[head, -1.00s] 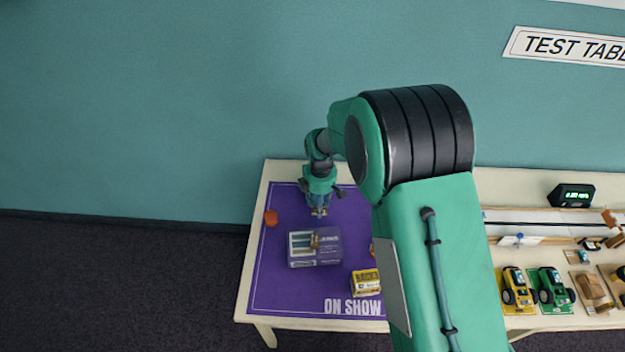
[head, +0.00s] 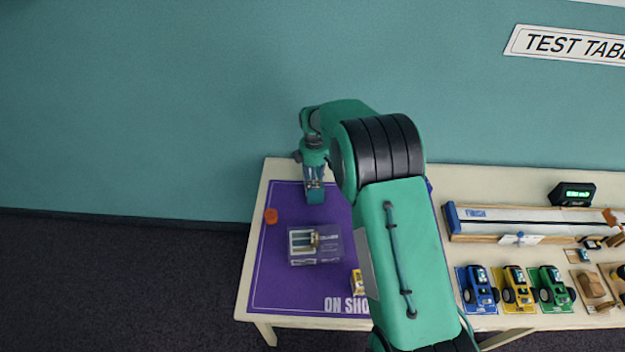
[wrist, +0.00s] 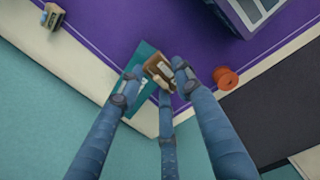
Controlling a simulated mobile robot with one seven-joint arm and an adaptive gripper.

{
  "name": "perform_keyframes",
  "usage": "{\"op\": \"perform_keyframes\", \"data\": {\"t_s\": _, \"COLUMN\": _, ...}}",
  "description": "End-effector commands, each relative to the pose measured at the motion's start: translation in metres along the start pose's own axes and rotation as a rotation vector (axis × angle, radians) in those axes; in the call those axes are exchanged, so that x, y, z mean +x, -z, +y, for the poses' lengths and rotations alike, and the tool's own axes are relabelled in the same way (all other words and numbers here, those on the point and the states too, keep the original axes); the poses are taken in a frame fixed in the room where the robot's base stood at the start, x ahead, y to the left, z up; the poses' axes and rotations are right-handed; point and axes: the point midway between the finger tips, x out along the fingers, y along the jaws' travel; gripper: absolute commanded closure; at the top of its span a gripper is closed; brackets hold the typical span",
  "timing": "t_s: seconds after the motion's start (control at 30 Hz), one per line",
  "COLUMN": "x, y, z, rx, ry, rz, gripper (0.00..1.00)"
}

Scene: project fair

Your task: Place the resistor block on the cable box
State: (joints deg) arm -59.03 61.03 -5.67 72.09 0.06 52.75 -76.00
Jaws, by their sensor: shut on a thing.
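My gripper (head: 314,190) hangs over the back left part of the purple mat. In the wrist view its fingers (wrist: 155,85) are closed around a brown and teal piece, which I take to be the resistor block (wrist: 158,70); its teal part shows below the fingers in the head view (head: 315,198). The fingers partly hide it. The cable box (head: 328,255), grey-purple with pale window panels, lies on the mat in front of the gripper, apart from it. A small brownish thing shows at its top. A corner of the box is in the wrist view (wrist: 240,18).
An orange spool (head: 271,215) stands left of the gripper. A yellow box (head: 357,282) is partly behind my arm. A small olive block (wrist: 53,17) shows in the wrist view. Toy cars (head: 515,288) and a track (head: 530,222) stand to the right. The mat's front left is clear.

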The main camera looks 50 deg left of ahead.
Motion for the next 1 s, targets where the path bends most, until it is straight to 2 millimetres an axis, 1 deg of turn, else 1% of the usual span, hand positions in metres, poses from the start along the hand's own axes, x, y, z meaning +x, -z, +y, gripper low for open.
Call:
{"op": "perform_keyframes", "data": {"t_s": 0.1, "x": 0.002, "y": 0.003, "z": 0.014, "rx": 0.000, "ry": -0.001, "rz": 0.000, "gripper": 0.92}}
{"op": "perform_keyframes", "data": {"t_s": 0.33, "x": 0.002, "y": 0.006, "z": 0.029, "rx": 0.000, "ry": -0.001, "rz": 0.000, "gripper": 0.92}}
{"op": "perform_keyframes", "data": {"t_s": 0.77, "x": 0.003, "y": 0.007, "z": 0.030, "rx": 0.000, "ry": 0.000, "rz": 0.000, "gripper": 0.92}}
{"op": "perform_keyframes", "data": {"t_s": 0.87, "x": 0.009, "y": 0.007, "z": 0.030, "rx": 0.000, "ry": 0.001, "rz": 0.000, "gripper": 0.92}}
{"op": "perform_keyframes", "data": {"t_s": 1.0, "x": 0.022, "y": 0.007, "z": 0.030, "rx": 0.000, "ry": 0.001, "rz": 0.000, "gripper": 0.92}}
